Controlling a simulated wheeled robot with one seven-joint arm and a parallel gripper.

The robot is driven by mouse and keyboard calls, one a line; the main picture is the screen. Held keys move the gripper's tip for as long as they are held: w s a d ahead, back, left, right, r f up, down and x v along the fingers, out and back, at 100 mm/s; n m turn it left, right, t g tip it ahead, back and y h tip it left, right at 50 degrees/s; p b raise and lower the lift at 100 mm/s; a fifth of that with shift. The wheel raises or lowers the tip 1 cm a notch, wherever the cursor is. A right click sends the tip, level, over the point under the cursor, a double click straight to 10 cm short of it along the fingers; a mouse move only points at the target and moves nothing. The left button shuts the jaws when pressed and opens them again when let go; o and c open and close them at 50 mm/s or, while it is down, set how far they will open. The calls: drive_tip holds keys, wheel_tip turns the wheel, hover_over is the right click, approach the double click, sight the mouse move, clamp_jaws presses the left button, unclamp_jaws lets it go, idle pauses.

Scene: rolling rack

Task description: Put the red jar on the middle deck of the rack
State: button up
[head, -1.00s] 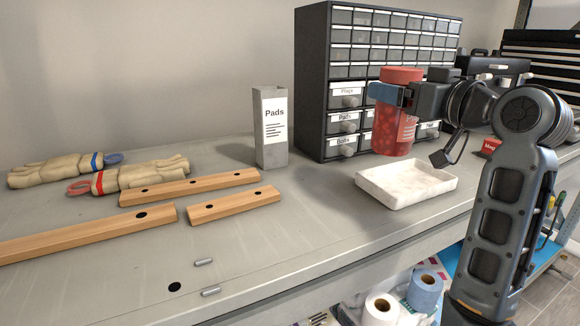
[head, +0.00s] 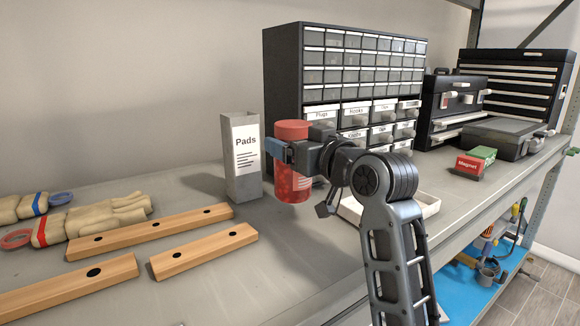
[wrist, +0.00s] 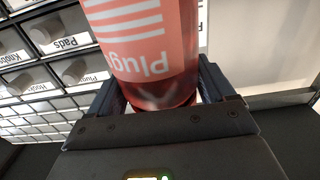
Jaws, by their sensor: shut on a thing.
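The red jar (head: 292,165) is see-through with a red lid and a white label. My gripper (head: 283,150) is shut on it and holds it upright above the grey bench top, in front of the drawer cabinet. In the wrist view the jar (wrist: 150,45) fills the space between the two fingers (wrist: 158,95), and its label reads "Plug" as far as it shows. No rack with a middle deck can be made out for certain in these views.
The drawer cabinet (head: 283,75) and a grey "Pads" box (head: 243,180) stand close behind the jar. A white tray (head: 430,207) is partly hidden behind my arm. Wooden bars (head: 205,253) and tan bundles (head: 95,220) lie left. Black toolboxes (head: 515,85) and a "Magnet" box (head: 468,166) stand right.

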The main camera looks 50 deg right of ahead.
drive_tip(key=shift+w+a+f, duration=0.15)
drive_tip(key=shift+f, duration=0.95)
drive_tip(key=shift+w+a+f, duration=0.15)
drive_tip(key=shift+f, duration=0.95)
drive_tip(key=shift+f, duration=0.15)
drive_tip(key=o, duration=1.2)
drive_tip(key=shift+p+v, duration=2.6)
drive_tip(key=shift+v, duration=3.4)
